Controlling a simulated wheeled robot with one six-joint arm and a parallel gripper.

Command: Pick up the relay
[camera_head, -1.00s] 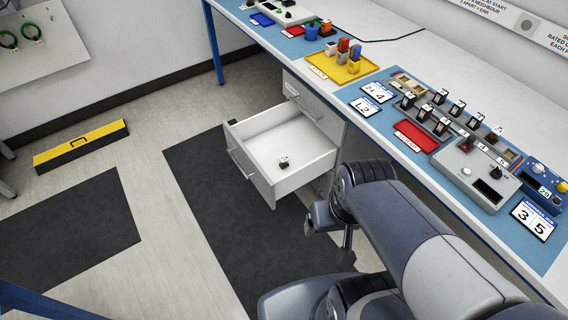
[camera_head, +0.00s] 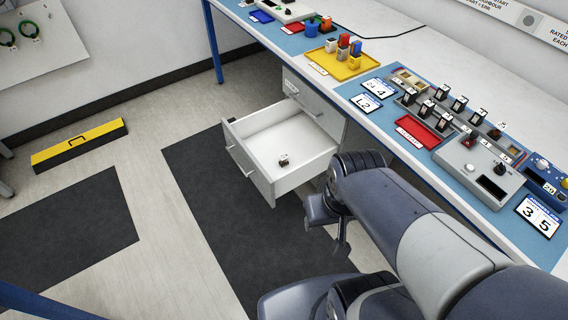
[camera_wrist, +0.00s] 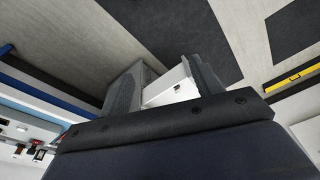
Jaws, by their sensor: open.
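A small dark relay with a pale part (camera_head: 283,160) lies on the floor of the open white drawer (camera_head: 262,146), near its front right part. In the wrist view the relay is a tiny dark spot (camera_wrist: 178,89) in the drawer, between my two fingers. My gripper (camera_head: 326,228) is to the right of the drawer front, apart from the relay and empty. In the wrist view my gripper (camera_wrist: 166,84) has its fingers spread wide. Several similar dark relays (camera_head: 443,91) stand in a grey holder on the bench.
The drawer sticks out from under the bench (camera_head: 400,50). On the bench are a red tray (camera_head: 418,131), a yellow tray with blocks (camera_head: 340,70) and a grey control box (camera_head: 478,170). A yellow-topped box (camera_head: 80,143) lies on the floor at left. The floor beside the drawer is clear.

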